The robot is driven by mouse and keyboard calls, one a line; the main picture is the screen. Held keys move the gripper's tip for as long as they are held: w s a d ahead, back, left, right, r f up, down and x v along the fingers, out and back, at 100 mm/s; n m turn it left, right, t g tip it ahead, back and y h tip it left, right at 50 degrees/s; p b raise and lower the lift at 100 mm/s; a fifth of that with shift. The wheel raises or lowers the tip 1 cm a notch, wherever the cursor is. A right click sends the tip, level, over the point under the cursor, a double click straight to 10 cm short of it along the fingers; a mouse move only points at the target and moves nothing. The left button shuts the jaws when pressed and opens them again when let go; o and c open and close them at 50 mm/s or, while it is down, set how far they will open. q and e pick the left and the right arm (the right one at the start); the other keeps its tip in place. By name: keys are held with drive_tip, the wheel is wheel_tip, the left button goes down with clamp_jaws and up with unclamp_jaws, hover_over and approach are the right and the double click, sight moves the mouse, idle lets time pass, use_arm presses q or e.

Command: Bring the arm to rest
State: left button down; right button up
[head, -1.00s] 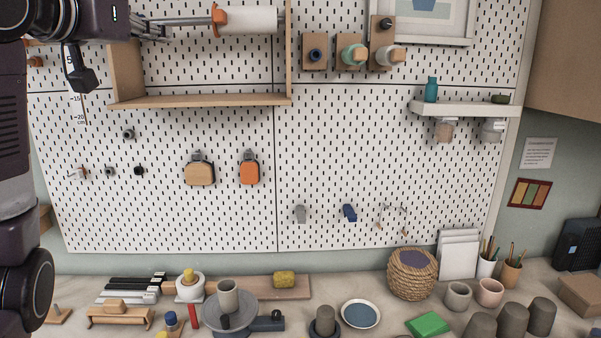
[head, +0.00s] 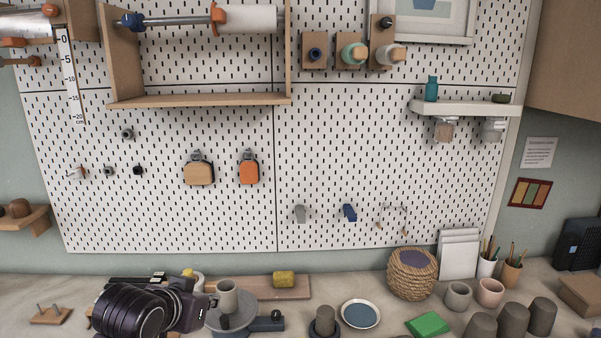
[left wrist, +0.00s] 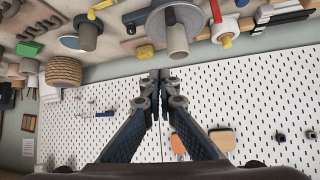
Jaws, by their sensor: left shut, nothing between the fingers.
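My left arm shows at the lower left of the head view, with its dark wrist (head: 185,305) low over the bench, left of a grey cup (head: 228,298) on a round grey turntable (head: 248,313). In the left wrist view, my left gripper (left wrist: 160,76) is shut, its fingertips together with nothing between them. On the shelf above, a metal rod carries a blue knob (head: 131,21), an orange knob (head: 217,14) and a white roll (head: 250,19). My right gripper is not in view.
The bench holds a yellow sponge (head: 284,279), a blue-topped dish (head: 360,314), a green block (head: 427,324), a woven basket (head: 411,275) and several grey cups at the right. A wooden shelf (head: 200,101) juts from the pegboard. The middle of the pegboard is largely free.

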use_arm(q)
drive_tip(key=s+f+g, duration=0.3)
drive_tip(key=s+f, duration=1.2)
drive_tip(key=f, duration=0.1)
drive_tip(key=s+a+f+g+y, duration=0.15)
drive_tip(key=s+f, duration=0.25)
drive_tip(key=s, duration=0.5)
drive_tip(key=s+f+g, duration=0.2)
drive_tip(key=s+f, duration=0.2)
drive_tip(key=s, duration=0.6)
wheel_tip(320, 180, down, 29)
drive_tip(key=g+b, duration=0.1)
drive_tip(key=b, duration=0.4)
drive_tip(key=s+a+f+b, duration=0.1)
drive_tip(key=s+f+b, duration=0.1)
drive_tip(key=s+f, duration=0.7)
drive_tip(key=s+a+f+g+b, duration=0.1)
drive_tip(key=s+a+f+b, duration=0.1)
drive_tip(key=s+f, duration=0.7)
wheel_tip(320, 180, down, 5)
drive_tip(key=shift+s+r, duration=0.15)
drive_tip(key=shift+s, duration=0.1)
drive_tip(key=shift+g, duration=0.25)
